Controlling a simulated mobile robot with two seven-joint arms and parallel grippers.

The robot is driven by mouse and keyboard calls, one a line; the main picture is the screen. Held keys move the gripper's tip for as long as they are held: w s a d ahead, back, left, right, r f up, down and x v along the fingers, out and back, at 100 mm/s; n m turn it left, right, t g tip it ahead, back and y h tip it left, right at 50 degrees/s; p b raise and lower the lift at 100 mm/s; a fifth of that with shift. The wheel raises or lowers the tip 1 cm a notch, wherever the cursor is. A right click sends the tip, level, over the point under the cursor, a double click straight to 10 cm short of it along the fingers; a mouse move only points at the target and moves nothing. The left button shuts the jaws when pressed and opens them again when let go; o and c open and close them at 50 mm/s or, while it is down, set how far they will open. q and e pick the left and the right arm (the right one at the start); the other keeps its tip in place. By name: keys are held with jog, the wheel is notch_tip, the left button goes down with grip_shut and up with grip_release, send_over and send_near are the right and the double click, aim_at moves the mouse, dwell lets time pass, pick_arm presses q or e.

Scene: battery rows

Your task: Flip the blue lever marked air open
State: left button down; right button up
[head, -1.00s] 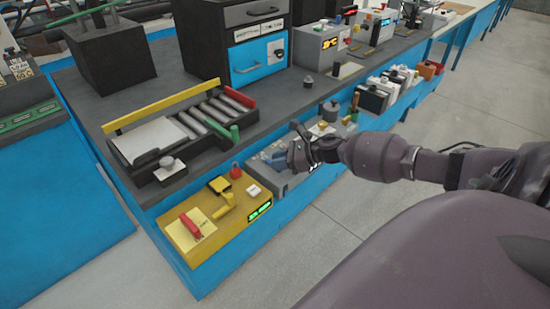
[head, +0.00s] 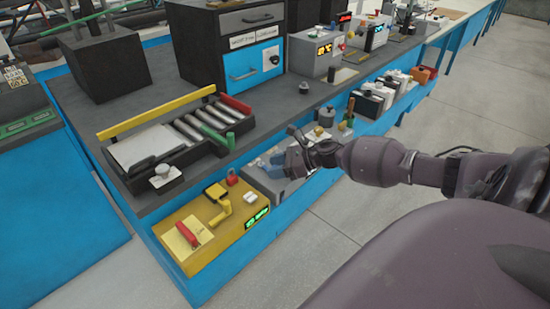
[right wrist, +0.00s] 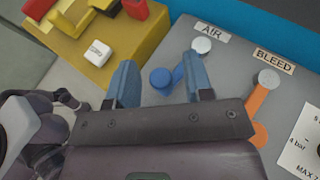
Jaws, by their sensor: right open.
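The blue lever (right wrist: 160,78) is on a grey panel (right wrist: 285,100) in the right wrist view. It runs down and left from a round metal pivot beside the AIR label (right wrist: 212,29). My right gripper (right wrist: 160,62) is open, with one blue finger on each side of the lever's round end. I cannot tell whether either finger touches it. The right finger and palm hide part of the panel and perhaps part of the lever. In the head view my right gripper (head: 290,152) is over the grey box (head: 285,185), largely hiding its blue parts. My left gripper is not in view.
An orange lever (right wrist: 262,98) marked BLEED is close to the right finger. A yellow box (head: 205,255) with a red handle and yellow lever stands to the left. The dark bench top (head: 225,160) with a roller tray overhangs behind. Open floor (head: 345,215) lies in front.

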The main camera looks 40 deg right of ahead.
jog(key=v, duration=1)
jog(key=shift+s+p, duration=0.2)
jog(key=shift+p, duration=0.15)
jog(key=shift+d, duration=0.1)
